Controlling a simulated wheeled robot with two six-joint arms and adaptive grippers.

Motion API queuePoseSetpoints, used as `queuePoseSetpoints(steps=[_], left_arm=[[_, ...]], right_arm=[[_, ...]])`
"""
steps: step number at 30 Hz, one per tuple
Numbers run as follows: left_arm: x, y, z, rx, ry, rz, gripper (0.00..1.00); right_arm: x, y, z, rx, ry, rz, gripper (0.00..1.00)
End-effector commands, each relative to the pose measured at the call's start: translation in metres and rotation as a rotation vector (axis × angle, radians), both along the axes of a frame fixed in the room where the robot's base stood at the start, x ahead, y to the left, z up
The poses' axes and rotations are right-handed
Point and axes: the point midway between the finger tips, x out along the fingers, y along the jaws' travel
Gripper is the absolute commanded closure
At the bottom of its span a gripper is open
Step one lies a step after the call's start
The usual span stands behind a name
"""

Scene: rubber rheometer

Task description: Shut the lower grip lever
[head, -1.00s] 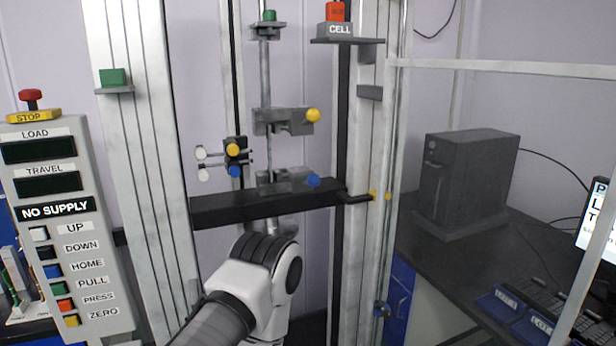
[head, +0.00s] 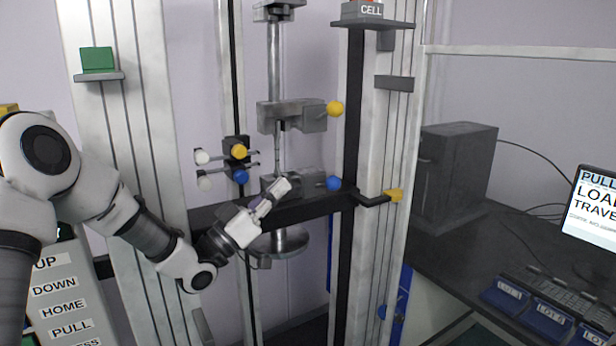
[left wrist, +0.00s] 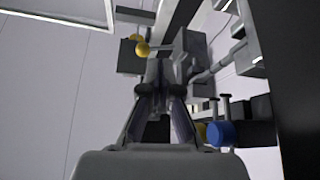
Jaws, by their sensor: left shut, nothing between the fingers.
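The lower grip (head: 308,180) is a grey block on the dark crossbeam. Its lever ends in a blue ball (head: 333,183) that sticks out to the right. My left gripper (head: 280,188) is shut and empty. It reaches up from the lower left, its tips in front of the lower grip's left part, left of and apart from the blue ball. My right gripper is out of view.
The upper grip (head: 290,116) has a yellow lever ball (head: 333,108). Left of the lower grip, close to my gripper, is a clamp with yellow (head: 238,151) and blue knobs and white discs. Frame columns stand on both sides.

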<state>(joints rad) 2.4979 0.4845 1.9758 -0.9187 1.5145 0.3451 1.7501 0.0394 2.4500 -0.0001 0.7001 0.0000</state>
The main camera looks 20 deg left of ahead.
Motion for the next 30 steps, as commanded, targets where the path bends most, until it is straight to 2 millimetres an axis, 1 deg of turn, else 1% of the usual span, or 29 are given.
queuePoseSetpoints(steps=[8,11,14,26,27,30], left_arm=[[0.001,-0.001,0.0,0.002,0.003,0.0,1.0],[0.005,-0.003,0.003,0.003,0.004,0.0,1.0],[0.014,-0.01,0.011,0.006,0.004,0.0,1.0],[0.078,-0.049,0.055,0.004,0.004,-0.001,1.0],[0.076,-0.05,0.04,0.001,0.012,0.0,1.0],[0.076,-0.053,0.024,0.001,0.01,0.0,1.0]], right_arm=[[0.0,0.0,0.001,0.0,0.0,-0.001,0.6],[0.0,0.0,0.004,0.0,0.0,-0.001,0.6],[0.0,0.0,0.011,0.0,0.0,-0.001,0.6],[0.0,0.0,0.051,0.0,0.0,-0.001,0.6],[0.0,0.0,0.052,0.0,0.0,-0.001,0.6],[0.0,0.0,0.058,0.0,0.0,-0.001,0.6]])
